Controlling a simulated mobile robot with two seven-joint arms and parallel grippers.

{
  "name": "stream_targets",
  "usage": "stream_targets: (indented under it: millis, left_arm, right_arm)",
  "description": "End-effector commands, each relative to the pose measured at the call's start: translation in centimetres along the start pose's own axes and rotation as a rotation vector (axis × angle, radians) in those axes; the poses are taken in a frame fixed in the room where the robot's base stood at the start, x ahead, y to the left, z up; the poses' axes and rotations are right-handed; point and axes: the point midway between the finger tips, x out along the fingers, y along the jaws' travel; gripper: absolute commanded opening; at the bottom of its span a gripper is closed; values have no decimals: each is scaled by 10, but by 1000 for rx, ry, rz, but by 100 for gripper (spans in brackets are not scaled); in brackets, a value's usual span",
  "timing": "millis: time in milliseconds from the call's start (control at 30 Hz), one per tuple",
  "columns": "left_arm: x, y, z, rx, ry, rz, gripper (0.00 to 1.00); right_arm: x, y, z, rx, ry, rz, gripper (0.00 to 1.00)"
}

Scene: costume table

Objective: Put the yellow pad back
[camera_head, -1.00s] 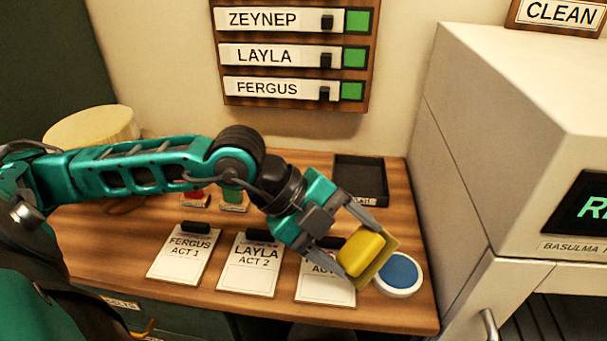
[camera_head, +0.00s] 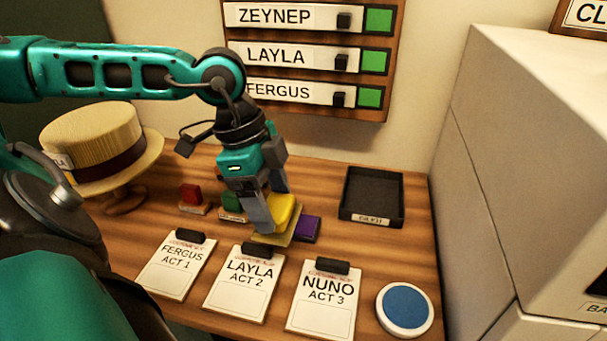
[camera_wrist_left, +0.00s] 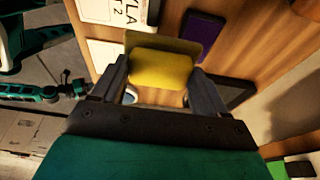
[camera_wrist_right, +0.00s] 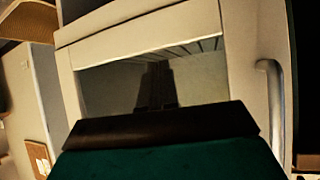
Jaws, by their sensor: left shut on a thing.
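The yellow pad (camera_head: 284,211) is a soft-looking yellow block on a flat, duller yellow plate. My left gripper (camera_head: 268,215) points down and is shut on it, with a finger on each side. It is over the table's middle, between the green pad (camera_head: 232,202) and the purple pad (camera_head: 307,228). The left wrist view also shows the yellow pad (camera_wrist_left: 160,70) between the fingers. Whether its plate touches the table or a holder is hidden. My right gripper (camera_wrist_right: 158,70) shows as a dark, closed shape before a pale cabinet.
A red pad (camera_head: 191,195) stands left of the green one. Clipboards (camera_head: 320,300) line the front, with a round blue pad (camera_head: 404,307) at right. A black tray (camera_head: 372,190) is behind. A straw hat (camera_head: 95,145) stands at left, a pale cabinet (camera_head: 530,150) at right.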

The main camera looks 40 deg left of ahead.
Motion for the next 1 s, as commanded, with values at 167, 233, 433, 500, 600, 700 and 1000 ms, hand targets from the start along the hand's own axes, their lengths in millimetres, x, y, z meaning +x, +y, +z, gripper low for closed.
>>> stream_targets:
  millis: [167, 233, 433, 500, 600, 700, 1000]
  left_arm:
    - [-2, -34, -3, -2, 9, 2, 35]
    - [-2, -47, -3, -2, 10, 1, 35]
    - [-2, -88, -3, -2, 10, 0, 35]
    - [-2, -102, -3, -2, 7, 0, 35]
    - [-1, -123, -3, 0, 8, 1, 35]
    - [-1, -142, -3, -1, 7, 0, 35]
    - [18, -175, 4, 1, -2, 6, 35]
  right_arm:
    - [-5, 4, -4, -5, -1, 8, 0]
    - [-6, 6, -2, -6, -7, 13, 0]
    - [-12, 10, -4, -6, -7, 21, 0]
    - [-13, 9, -6, -6, -8, 21, 0]
    - [-15, 9, -9, -5, -8, 20, 0]
    - [-16, 8, -11, -4, -8, 19, 0]
    - [-17, 5, -14, 2, -5, 16, 0]
